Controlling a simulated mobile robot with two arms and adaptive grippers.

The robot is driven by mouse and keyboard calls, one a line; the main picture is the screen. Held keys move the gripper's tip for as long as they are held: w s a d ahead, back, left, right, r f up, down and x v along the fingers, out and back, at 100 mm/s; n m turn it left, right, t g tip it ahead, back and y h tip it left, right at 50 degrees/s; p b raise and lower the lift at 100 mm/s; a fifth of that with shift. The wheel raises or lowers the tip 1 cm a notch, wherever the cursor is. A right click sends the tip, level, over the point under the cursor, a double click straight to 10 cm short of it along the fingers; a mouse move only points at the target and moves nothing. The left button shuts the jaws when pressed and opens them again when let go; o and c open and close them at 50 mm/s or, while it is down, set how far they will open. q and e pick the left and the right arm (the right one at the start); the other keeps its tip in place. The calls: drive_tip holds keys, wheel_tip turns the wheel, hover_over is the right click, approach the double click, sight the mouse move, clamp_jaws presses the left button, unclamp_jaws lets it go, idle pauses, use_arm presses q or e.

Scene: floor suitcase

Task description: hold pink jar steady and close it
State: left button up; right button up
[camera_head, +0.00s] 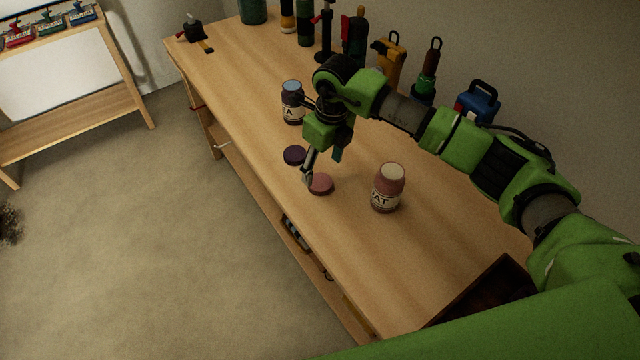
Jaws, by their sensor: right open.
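The pink jar (388,188) stands upright on the wooden workbench, with a pale round top and a label partly reading "AT". A pink lid (321,184) lies flat on the bench to the left of the jar, apart from it. My right gripper (309,180) points down at the lid's left edge, with its fingers open. I cannot tell whether a finger touches the lid. The far finger is partly hidden. My left gripper is not in view.
A dark purple lid (294,155) lies just behind the pink lid. A dark jar with a blue top (292,103) stands farther back, beside my right wrist. Several tools, including a yellow one (388,55) and a blue box (477,103), line the wall. The workbench (345,245) is clear in front.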

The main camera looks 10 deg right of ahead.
sight(320, 182)
drive_tip(key=shift+f, duration=0.35)
drive_tip(key=f+b, duration=0.2)
drive_tip(key=f, duration=0.1)
drive_tip(key=f+b, duration=0.1)
drive_tip(key=shift+a+f, duration=0.25)
drive_tip(key=shift+f, duration=0.1)
drive_tip(key=shift+w, duration=0.1)
drive_tip(key=shift+r, duration=0.1)
drive_tip(key=c, duration=0.9)
